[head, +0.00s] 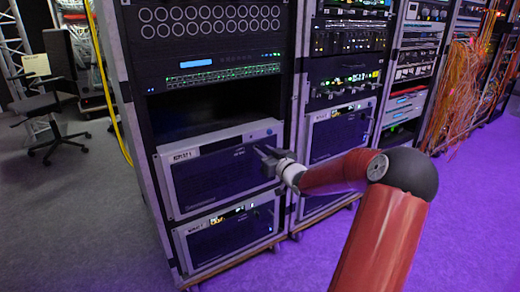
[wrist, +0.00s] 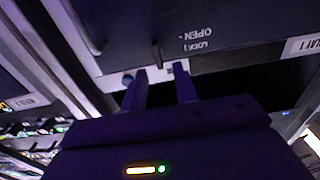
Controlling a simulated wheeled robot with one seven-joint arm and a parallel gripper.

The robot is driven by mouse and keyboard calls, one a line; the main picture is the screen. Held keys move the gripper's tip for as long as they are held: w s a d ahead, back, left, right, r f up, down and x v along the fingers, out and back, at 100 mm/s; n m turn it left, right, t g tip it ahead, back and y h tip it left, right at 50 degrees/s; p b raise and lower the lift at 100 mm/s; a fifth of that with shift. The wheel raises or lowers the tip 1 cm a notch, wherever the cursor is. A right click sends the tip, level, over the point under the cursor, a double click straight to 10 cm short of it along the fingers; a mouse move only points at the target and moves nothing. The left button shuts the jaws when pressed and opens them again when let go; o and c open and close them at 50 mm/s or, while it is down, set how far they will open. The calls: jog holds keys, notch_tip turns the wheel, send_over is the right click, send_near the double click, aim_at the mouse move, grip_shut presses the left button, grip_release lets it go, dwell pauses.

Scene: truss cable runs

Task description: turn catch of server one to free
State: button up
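Server one (head: 222,170) is the upper of two wide dark-fronted units low in the near rack. Its white label (head: 181,156) is at its top left. My gripper (head: 267,157) is at the right part of its front. In the wrist view, my gripper (wrist: 160,72) has its two fingers apart with nothing seen held between them. A small dark upright catch (wrist: 157,54) shows just beyond the gap between the fingertips; contact cannot be told. Printed LOCK and OPEN words (wrist: 195,39) appear upside down beside it. The catch is too small to make out in the head view.
A similar unit (head: 230,235) sits below server one. A dark empty bay (head: 215,105) is above it. More racks (head: 345,110) stand to the right, with hanging orange cables (head: 465,80). A yellow cable (head: 104,80) runs along the left. The purple-lit floor (head: 470,210) is clear at right.

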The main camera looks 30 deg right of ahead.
aim_at(255, 146)
jog(key=shift+w, duration=1.5)
grip_shut()
